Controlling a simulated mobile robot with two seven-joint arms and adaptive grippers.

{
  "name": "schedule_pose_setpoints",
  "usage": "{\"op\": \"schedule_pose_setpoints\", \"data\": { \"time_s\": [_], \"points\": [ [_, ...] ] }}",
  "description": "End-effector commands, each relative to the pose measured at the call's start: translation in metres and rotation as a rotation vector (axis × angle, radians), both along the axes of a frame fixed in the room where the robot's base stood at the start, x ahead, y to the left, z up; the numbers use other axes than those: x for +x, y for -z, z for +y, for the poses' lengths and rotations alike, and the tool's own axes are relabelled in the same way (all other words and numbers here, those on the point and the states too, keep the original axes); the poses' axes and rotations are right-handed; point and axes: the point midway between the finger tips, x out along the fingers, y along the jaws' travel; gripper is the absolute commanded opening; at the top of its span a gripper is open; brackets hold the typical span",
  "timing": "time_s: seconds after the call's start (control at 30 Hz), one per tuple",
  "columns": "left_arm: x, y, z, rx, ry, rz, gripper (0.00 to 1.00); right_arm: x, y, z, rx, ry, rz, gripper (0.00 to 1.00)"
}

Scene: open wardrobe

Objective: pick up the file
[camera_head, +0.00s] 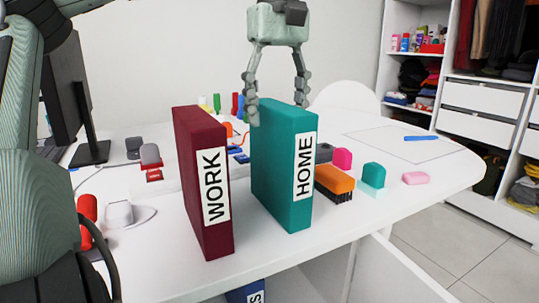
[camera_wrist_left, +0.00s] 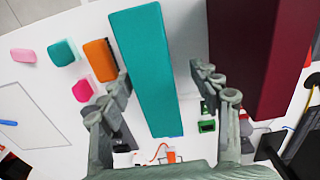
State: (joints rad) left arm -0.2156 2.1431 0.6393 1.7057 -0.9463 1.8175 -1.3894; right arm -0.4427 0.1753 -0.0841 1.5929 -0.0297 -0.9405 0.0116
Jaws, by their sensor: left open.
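A teal file (camera_head: 275,165) labelled HOME stands upright on the white table. A maroon file (camera_head: 197,175) labelled WORK stands upright to its left. My left gripper (camera_head: 277,103) is open at the top rear of the teal file, one finger on either side in the picture. In the left wrist view, the teal file (camera_wrist_left: 147,65) lies between the spread fingers of the gripper (camera_wrist_left: 160,80), and the maroon file (camera_wrist_left: 262,55) is outside them to the right. I cannot tell whether a finger touches the teal file. My right gripper is not in view.
An orange brush (camera_head: 334,180), a teal-and-mint block (camera_head: 372,176) and a pink eraser (camera_head: 415,178) lie right of the files. A monitor (camera_head: 72,90) stands at left. Below the table edge, a blue file (camera_head: 246,292) partly shows. The table's right side is mostly clear.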

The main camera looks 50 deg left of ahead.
Motion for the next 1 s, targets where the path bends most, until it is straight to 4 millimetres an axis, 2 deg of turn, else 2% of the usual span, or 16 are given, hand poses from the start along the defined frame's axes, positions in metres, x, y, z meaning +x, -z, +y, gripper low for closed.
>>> {"op": "schedule_pose_setpoints", "data": {
  "time_s": [0.17, 0.4, 0.7, 1.0],
  "points": [
    [0.000, 0.006, 0.000, 0.000, 0.001, 0.002, 0.63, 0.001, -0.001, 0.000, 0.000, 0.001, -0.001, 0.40],
    [0.001, 0.032, 0.000, -0.002, 0.001, 0.003, 0.63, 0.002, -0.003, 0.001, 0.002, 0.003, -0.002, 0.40],
    [0.007, 0.073, 0.000, -0.002, 0.001, 0.002, 0.63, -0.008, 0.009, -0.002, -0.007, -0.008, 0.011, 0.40],
    [0.007, 0.078, 0.000, 0.000, 0.000, -0.001, 0.63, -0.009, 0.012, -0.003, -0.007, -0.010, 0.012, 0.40]
  ]
}}
